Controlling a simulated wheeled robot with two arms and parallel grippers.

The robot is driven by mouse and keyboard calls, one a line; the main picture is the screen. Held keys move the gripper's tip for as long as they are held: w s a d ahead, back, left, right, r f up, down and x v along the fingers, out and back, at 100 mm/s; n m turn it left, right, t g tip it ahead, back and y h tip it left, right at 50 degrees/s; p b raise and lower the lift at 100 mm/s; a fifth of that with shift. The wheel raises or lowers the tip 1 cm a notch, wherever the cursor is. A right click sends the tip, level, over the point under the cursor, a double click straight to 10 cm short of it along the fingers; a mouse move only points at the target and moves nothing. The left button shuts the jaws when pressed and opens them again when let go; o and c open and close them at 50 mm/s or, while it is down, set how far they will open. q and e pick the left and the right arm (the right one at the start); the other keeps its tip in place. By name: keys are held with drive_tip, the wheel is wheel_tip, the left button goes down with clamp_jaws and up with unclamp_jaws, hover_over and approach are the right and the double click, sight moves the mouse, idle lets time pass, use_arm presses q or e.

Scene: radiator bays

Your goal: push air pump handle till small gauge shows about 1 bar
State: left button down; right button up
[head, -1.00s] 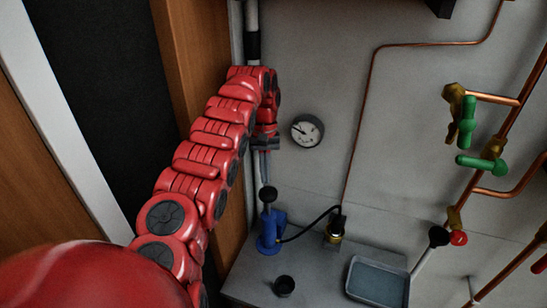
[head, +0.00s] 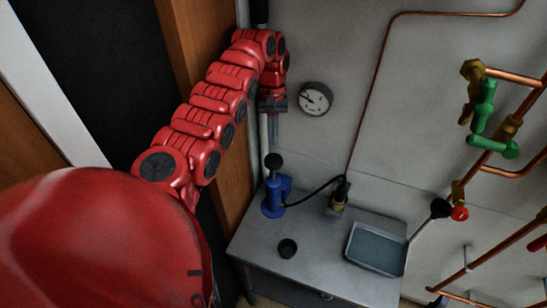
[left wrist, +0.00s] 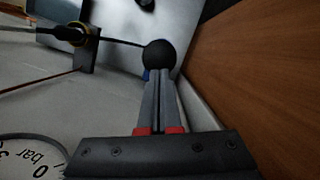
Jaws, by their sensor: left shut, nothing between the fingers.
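The blue air pump (head: 274,199) stands on a grey bench at its left end, with a round black handle knob (head: 273,161) on top. My left gripper (head: 273,140) points straight down above the knob, shut and empty, with a small gap in the head view. In the left wrist view the shut fingers (left wrist: 156,82) line up with the black knob (left wrist: 159,54); whether they touch it cannot be told there. The small gauge (head: 315,98) hangs on the wall right of the gripper; its reading is too small to tell. In the left wrist view only part of the gauge dial (left wrist: 30,160) shows, marked "bar".
A black hose (head: 314,194) runs from the pump to a brass fitting (head: 339,198). A black cup (head: 287,248) and a grey tray (head: 377,249) sit on the bench (head: 320,275). Copper pipes with green valve handles (head: 482,106) are at right. A wooden post (head: 202,40) stands close left.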

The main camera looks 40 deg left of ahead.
sight(273, 157)
use_arm(q)
drive_tip(key=shift+x, duration=1.95)
drive_tip(key=shift+d, duration=0.1)
drive_tip(key=shift+f, duration=0.1)
